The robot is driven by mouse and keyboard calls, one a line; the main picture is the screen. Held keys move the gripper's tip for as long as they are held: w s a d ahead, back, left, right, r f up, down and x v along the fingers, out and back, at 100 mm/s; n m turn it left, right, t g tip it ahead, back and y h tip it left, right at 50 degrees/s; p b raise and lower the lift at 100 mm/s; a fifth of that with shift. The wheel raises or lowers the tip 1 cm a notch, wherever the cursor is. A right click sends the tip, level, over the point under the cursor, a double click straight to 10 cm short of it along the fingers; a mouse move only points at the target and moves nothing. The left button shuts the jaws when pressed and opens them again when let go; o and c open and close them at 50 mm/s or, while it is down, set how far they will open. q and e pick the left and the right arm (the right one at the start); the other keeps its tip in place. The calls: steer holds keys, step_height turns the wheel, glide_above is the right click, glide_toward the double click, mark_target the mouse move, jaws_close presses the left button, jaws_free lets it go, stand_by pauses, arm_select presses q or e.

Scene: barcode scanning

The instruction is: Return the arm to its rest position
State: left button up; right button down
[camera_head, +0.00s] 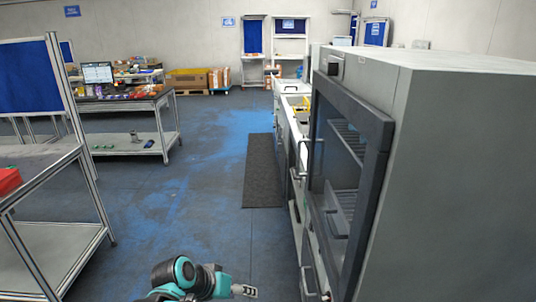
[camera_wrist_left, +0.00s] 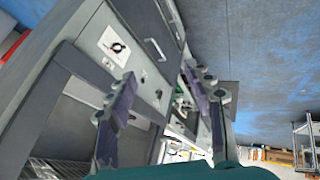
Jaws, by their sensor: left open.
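My left gripper (camera_head: 245,291) shows at the bottom edge of the head view, at the end of a teal and dark grey arm (camera_head: 185,277). It is over the blue-grey floor, left of the large grey cabinet (camera_head: 455,150). In the left wrist view the two fingers of my left gripper (camera_wrist_left: 163,88) stand wide apart with nothing between them. Beyond them is the front of grey equipment with a drawer handle. My right gripper is in neither view.
The cabinet's dark-framed glass door (camera_head: 345,165) is at the right. A metal-framed workbench (camera_head: 40,170) is at the left. A dark mat (camera_head: 263,170) lies on the clear floor between. A table with a monitor (camera_head: 97,73) stands further back.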

arm_select(q)
steer(key=s+a+n+t+y, duration=0.1)
steer(key=s+a+y, duration=0.4)
steer(key=s+a, duration=0.5)
steer(key=s, duration=0.3)
steer(key=shift+f+n+t, duration=0.25)
steer(key=shift+n+t, duration=0.05)
steer(key=shift+t, duration=0.1)
